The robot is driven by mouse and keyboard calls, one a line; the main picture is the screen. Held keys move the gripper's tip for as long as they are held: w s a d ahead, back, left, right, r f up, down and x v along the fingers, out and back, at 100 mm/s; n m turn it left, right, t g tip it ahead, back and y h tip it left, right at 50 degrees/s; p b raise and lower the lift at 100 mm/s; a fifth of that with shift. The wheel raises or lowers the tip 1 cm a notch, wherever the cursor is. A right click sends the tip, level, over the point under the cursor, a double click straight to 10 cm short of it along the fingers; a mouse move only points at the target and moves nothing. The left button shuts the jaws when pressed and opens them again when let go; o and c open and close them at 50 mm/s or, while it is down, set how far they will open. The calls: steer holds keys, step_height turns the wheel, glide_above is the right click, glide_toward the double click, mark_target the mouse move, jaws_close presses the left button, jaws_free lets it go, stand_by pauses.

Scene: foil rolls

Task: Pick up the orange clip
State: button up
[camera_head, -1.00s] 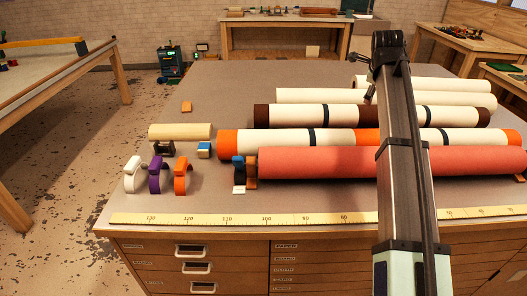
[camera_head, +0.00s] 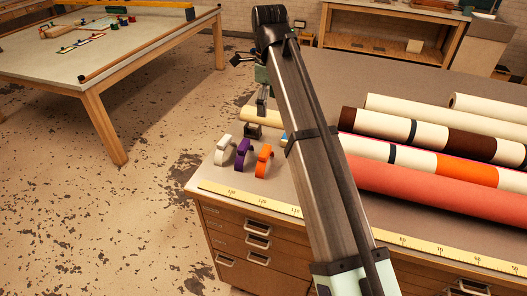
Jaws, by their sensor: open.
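The orange clip (camera_head: 264,160) stands upright on the tabletop near its front left corner, an open-bottomed curved band. It is right of the purple clip (camera_head: 243,153) and the white clip (camera_head: 224,150). My gripper (camera_head: 263,106) shows small and dark beyond the clips, left of my arm, pointing down near the short cream roll (camera_head: 262,117). It is open and apart from the orange clip. Its fingertips are hard to make out.
Long rolls lie to the right, the red one (camera_head: 400,190) nearest. A yellow ruler strip (camera_head: 240,198) runs along the front edge above the drawers. A blue item beside the clips is partly hidden by my arm. Another table (camera_head: 110,60) stands far left.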

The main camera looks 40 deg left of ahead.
steer(key=p, duration=0.3)
glide_above(265, 151)
steer(key=f, duration=1.2)
steer(key=shift+w, duration=0.2)
steer(key=shift+s+f+p, duration=0.1)
steer(key=shift+f+p, duration=1.15)
steer(key=shift+f, duration=1.4)
steer(key=c, duration=1.2)
